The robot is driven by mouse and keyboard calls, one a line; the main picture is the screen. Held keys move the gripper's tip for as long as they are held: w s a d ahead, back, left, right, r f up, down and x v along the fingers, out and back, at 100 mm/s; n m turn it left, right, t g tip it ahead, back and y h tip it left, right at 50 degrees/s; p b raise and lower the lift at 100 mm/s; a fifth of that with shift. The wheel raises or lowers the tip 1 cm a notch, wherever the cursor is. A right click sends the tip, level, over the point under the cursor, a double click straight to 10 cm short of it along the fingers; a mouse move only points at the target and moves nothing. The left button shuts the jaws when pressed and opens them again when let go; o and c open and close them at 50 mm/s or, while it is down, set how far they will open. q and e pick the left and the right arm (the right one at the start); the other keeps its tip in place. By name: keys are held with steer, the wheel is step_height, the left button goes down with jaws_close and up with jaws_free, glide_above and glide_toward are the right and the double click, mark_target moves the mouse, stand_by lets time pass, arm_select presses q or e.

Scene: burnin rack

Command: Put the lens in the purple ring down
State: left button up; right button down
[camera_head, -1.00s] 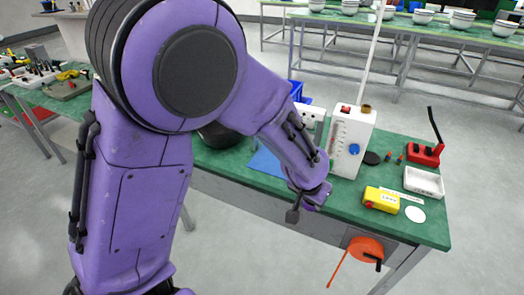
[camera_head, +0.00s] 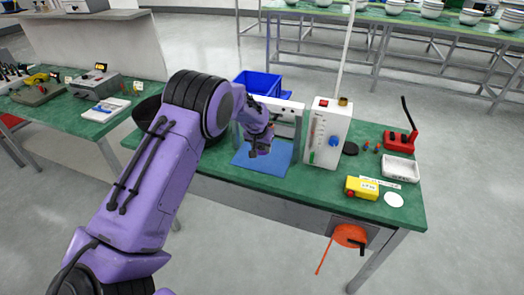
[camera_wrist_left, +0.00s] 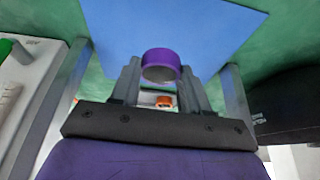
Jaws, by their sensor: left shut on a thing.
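The lens in the purple ring (camera_wrist_left: 160,57) sits between the fingertips of my left gripper (camera_wrist_left: 160,72) in the left wrist view. The gripper is shut on the ring's sides. In the head view my left gripper (camera_head: 258,151) is above the blue mat (camera_head: 279,157) on the green bench. The blue mat also fills the upper middle of the left wrist view (camera_wrist_left: 215,28). The ring is too small to make out in the head view. Whether the ring touches the mat, I cannot tell. My right gripper is not in view.
A grey frame (camera_head: 299,127) stands at the mat, with a white instrument box (camera_head: 326,132) to its right. A black bowl (camera_head: 147,112) is on the left and a blue bin (camera_head: 257,84) behind. A yellow box (camera_head: 361,188) and white tray (camera_head: 400,168) are further right.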

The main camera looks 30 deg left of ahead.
mark_target(261, 160)
arm_select(q)
steer(key=x, duration=0.4)
steer(key=shift+s+a+f+p, duration=0.2)
steer(key=shift+a+f+p, duration=0.1)
steer(key=shift+f+p, duration=0.05)
steer(key=shift+f, duration=0.15)
steer(key=shift+f, duration=0.1)
steer(key=o, duration=1)
steer(key=b+v, duration=0.1)
steer(key=v, duration=1.1)
steer(key=shift+d+b, duration=0.1)
steer(key=shift+b, duration=0.2)
